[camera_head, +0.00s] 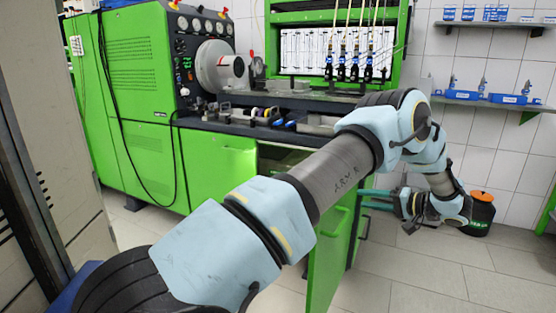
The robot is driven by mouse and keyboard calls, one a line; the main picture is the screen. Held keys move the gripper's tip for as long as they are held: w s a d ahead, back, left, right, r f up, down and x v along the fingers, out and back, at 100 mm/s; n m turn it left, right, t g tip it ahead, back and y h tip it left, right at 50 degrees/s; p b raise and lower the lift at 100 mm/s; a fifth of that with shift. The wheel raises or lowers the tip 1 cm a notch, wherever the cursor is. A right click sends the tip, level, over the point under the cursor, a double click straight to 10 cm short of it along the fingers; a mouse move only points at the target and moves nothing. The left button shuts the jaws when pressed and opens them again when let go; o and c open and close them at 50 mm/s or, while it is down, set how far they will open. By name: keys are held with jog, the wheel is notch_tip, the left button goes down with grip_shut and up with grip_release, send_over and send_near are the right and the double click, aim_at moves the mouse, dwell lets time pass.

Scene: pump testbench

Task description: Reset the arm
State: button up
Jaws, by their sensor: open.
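My arm (345,175) reaches from the lower left across the middle of the view. It bends at a raised elbow in front of the bench and comes down on the right. My gripper (374,199) is at the lower end, pointing left, with its two fingers apart and nothing visible between them. It is beside the green cabinet door, low in front of the bench. I cannot tell whether the fingertips touch the door.
The green pump testbench (150,60) fills the back left. A green cabinet door (333,250) stands open below the worktop. A dark bin with an orange lid (481,208) is behind my wrist. Wall shelves (490,102) hold blue parts. The tiled floor (420,290) at the lower right is clear.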

jog(key=w+a+r+t+h+p, duration=0.1)
jog(key=w+a+r+h+p, duration=0.1)
jog(key=w+a+r+h, duration=0.35)
jog(key=w+a+r+t+h+p, duration=0.25)
jog(key=w+r+h, duration=0.45)
jog(key=r, duration=0.4)
jog(key=s+a+n+g+p, duration=0.2)
jog(key=s+a+g, duration=0.4)
jog(key=s+a, duration=0.8)
jog(key=s+a+n+g+y+p, duration=0.1)
jog(key=s+a+g, duration=0.5)
jog(key=s+a, duration=0.9)
jog(key=shift+s+f+n+p, duration=0.45)
jog(key=shift+s+n+p, duration=0.15)
jog(key=shift+s, duration=0.4)
